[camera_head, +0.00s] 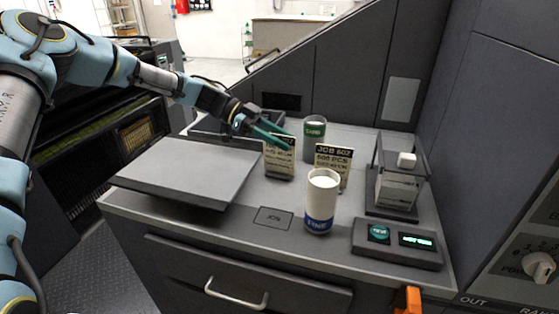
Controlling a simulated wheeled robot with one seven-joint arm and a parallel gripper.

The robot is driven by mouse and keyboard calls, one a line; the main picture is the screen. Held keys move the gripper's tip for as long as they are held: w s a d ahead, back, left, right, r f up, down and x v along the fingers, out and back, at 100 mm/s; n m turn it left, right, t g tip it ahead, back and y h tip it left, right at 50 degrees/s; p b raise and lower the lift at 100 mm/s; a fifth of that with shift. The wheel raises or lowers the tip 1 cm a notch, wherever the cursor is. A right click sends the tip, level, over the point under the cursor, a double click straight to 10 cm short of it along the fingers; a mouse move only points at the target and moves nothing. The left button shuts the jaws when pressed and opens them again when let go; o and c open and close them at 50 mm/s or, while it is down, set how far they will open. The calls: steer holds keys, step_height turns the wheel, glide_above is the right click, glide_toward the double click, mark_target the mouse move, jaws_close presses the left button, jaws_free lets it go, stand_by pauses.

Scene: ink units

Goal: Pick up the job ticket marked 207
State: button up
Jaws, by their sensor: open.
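Two small printed job tickets stand upright on the grey counter. The left ticket (279,166) has its top line covered by my gripper, so its number cannot be read. The right ticket (345,157) seems to read JOB 602, with a line like 500 PCS below; its lower part is behind a white cup. My gripper (273,138) reaches in from the left, its teal fingers across the top of the left ticket. It is open; whether the fingers touch the ticket cannot be told.
A white cup with a blue band (321,202) stands in front of the right ticket. A flat grey panel (180,168) lies left, a clear-sided holder (397,180) right, a button box (397,242) front right. The counter around the JOB outline (273,218) is bare.

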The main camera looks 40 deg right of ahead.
steer(key=shift+p+x, duration=0.35)
steer(key=shift+x, duration=0.85)
jaws_close()
stand_by(0.5)
